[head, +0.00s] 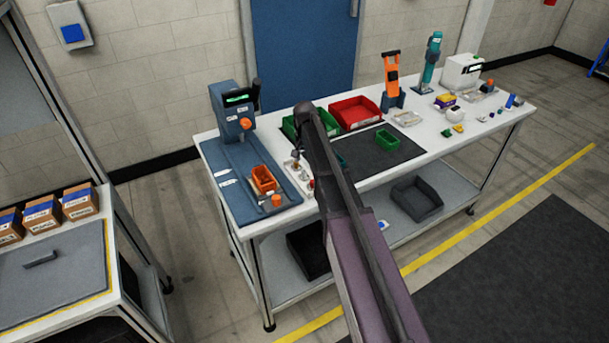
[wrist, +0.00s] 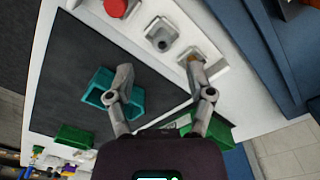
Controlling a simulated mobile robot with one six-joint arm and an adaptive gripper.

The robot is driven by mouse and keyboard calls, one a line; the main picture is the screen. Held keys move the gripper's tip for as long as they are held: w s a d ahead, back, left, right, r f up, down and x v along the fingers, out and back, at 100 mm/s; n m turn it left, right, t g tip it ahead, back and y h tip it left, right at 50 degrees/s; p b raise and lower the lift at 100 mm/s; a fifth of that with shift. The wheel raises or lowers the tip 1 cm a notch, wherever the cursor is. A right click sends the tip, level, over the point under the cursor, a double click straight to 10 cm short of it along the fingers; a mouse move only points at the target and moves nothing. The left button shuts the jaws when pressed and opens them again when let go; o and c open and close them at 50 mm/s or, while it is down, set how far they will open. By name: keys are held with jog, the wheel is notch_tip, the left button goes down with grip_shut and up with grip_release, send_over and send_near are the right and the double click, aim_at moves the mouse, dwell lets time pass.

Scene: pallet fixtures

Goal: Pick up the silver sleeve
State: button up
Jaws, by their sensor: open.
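A small grey round piece with a dark opening (wrist: 162,44), which may be the silver sleeve, sits in a pale square holder in the wrist view. I cannot tell for sure that it is the sleeve. My gripper (wrist: 160,80) is open and empty above the bench, its two fingers spread wide below that piece in the picture. The right fingertip appears close to a second pale holder (wrist: 208,52) with a brass-coloured part. In the head view, my arm hides much of this area, and the sleeve cannot be made out.
A teal bin (wrist: 92,86) lies by the left finger on a dark mat (wrist: 62,60). A red round piece (wrist: 116,8) is near the holders. On the bench, a red bin (head: 355,112), a green bin (head: 388,139) and an orange bin (head: 263,180) stand around my arm.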

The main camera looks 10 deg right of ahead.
aim_at(304, 171)
jog(key=shift+f, duration=0.1)
jog(key=shift+a+f+b, duration=0.1)
jog(key=shift+f+b, duration=2.45)
jog(key=shift+b, duration=0.05)
jog(key=shift+c, duration=0.2)
grip_shut()
